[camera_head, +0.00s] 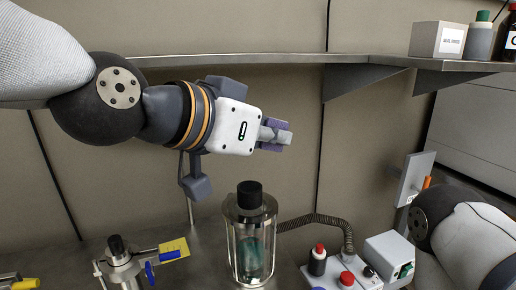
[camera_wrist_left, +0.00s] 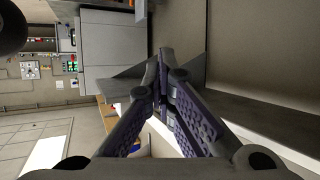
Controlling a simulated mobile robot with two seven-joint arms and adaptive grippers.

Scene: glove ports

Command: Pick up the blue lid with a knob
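I cannot make out a blue lid with a knob in either view. My left gripper (camera_head: 282,134) is raised in front of the back wall, below the shelf and above the glass jar, pointing right. In the left wrist view its fingers (camera_wrist_left: 161,82) come together at the tips, with nothing seen between them. A small blue patch (camera_wrist_left: 134,148) shows beyond the fingers there, too little to identify. My right arm enters at the lower right of the head view; its gripper is out of frame.
A glass jar (camera_head: 235,245) with a black cap stands below my left gripper. A metal clamp device (camera_head: 122,270) with yellow tag is left of it. A metal shelf (camera_head: 300,59) runs above.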

